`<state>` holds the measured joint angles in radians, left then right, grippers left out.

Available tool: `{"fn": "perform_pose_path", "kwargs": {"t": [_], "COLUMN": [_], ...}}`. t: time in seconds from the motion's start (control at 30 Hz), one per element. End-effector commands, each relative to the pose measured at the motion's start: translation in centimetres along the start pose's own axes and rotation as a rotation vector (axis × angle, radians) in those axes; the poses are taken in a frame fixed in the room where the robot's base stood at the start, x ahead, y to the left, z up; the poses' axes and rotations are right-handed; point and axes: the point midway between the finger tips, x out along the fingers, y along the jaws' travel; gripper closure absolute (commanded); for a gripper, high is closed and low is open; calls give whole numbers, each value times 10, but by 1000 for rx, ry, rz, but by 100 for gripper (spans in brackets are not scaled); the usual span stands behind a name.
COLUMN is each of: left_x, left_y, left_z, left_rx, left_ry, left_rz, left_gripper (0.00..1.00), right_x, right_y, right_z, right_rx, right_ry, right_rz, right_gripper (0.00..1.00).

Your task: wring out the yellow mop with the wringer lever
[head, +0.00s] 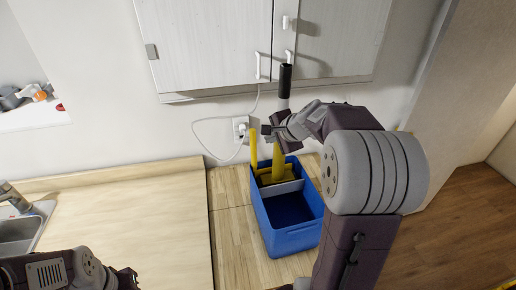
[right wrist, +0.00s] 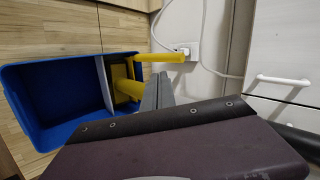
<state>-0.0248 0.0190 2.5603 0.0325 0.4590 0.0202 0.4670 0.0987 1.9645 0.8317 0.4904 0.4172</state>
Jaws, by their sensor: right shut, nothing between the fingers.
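A blue bucket (head: 266,222) stands on the floor, with a yellow wringer part (head: 273,178) at its back end. A yellow upright bar, which looks like the wringer lever (head: 253,150), rises at the back left. A second yellow upright (head: 279,160) stands beside it, roughly in line with a black-tipped pole (head: 285,82) above; my right arm hides where they might join. My right gripper (head: 268,130) is shut and empty near the top of the lever. The right wrist view shows the lever (right wrist: 160,57) close beyond the fingers. My left gripper (head: 127,279) is at the bottom left, its fingers unclear.
A white wall cabinet (head: 205,45) hangs above. A wall outlet (head: 240,128) with a white cable is behind the bucket. A wooden counter (head: 130,225) with a sink (head: 20,230) lies to the left. Open floor (head: 465,225) is on the right.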

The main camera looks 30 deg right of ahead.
Motion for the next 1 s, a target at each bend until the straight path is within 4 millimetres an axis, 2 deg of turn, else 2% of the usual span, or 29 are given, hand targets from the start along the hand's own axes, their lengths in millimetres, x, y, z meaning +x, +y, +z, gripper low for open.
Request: {"fn": "perform_pose_path", "kwargs": {"t": [0.03,0.1,0.23,0.33,0.77,0.87,1.0], "left_x": [4,4,3,4,10,-4,-13], "left_y": [0,0,0,0,0,0,0], "left_z": [0,0,0,0,1,0,-2], "left_rx": [0,0,0,0,0,0,0], "left_ry": [0,1,1,1,0,0,1], "left_rz": [0,0,0,0,0,0,0], "left_gripper": [64,64,64,64,64,64,64], "right_x": [-3,-6,-6,3,93,103,118], "right_y": [9,13,13,14,13,0,-10], "right_z": [-2,-4,-4,-4,-6,-6,-7], "right_rx": [40,72,78,79,74,74,74], "right_ry": [18,30,33,31,29,28,30], "right_rz": [-8,-14,-15,-13,-10,-10,-11], "right_gripper": [100,100,100,100,100,100,100]}}
